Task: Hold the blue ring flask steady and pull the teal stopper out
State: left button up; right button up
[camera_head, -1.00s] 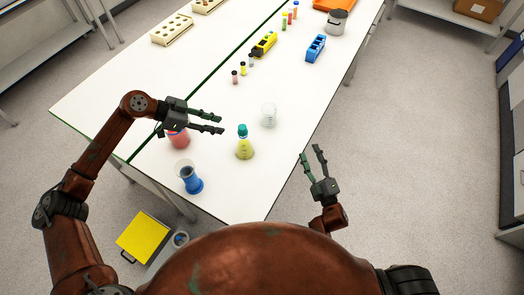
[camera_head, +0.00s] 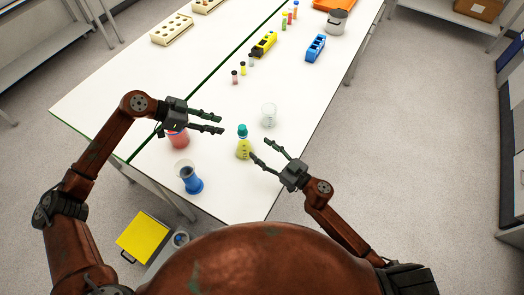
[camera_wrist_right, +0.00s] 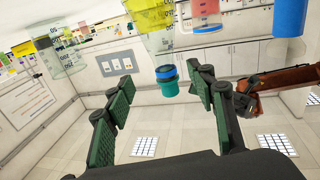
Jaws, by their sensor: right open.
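A flask with yellow liquid (camera_head: 243,149) stands upright on the white table. A teal stopper (camera_head: 242,130) sits in its top. In the right wrist view, the picture is upside down and the flask (camera_wrist_right: 152,22) shows a blue ring (camera_wrist_right: 165,72) at its neck, beside the teal stopper (camera_wrist_right: 169,88). My right gripper (camera_head: 259,148) is open, its fingertips close to the flask's right side; in its wrist view the neck and stopper appear between the fingers, with no visible grip. My left gripper (camera_head: 221,124) is open and empty, left of the stopper.
A flask with blue liquid (camera_head: 191,183) stands near the front left table edge. A red-liquid vessel (camera_head: 178,140) is partly hidden under my left gripper. A clear beaker (camera_head: 268,115) stands behind and right of the stoppered flask. Vials and racks are farther back.

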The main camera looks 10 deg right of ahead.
aim_at(247, 140)
jog(key=x, duration=0.8)
jog(key=shift+s+a+f, duration=0.1)
jog(key=shift+s+a, duration=0.1)
